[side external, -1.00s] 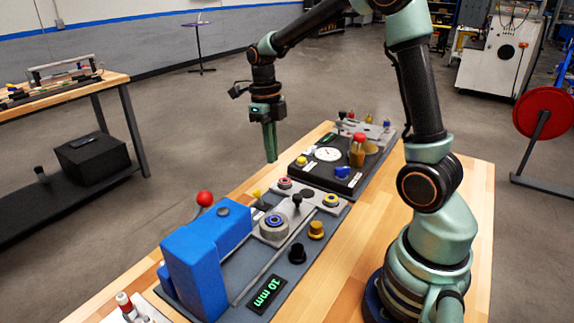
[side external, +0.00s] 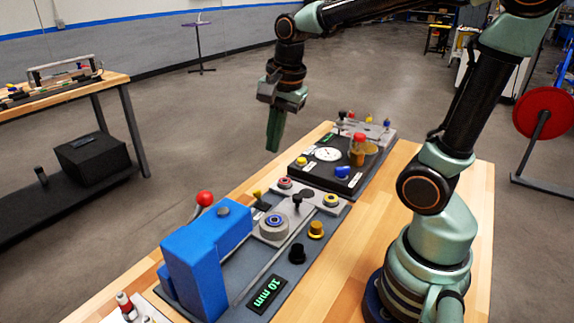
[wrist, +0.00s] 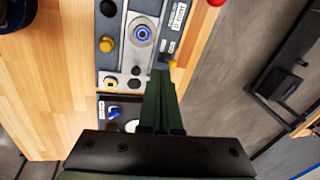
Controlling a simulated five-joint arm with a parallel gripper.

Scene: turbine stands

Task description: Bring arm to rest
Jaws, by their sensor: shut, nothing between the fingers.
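My gripper (side external: 274,132) hangs in the air with its green fingers pointing down, above and beyond the far edge of the bench in the side view. The fingers are together with nothing between them. In the wrist view my gripper (wrist: 161,72) shows its shut fingers over the stands below, hiding part of them. My arm is raised and bent above the wooden bench (side external: 375,240). The fingers touch nothing that I can see.
The near stand carries a blue block (side external: 200,268), a red ball lever (side external: 205,198), knobs and a green display (side external: 266,295). Behind it is a black stand with a white dial (side external: 328,154) and an orange-and-red piece (side external: 358,148). Open floor lies left of the bench.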

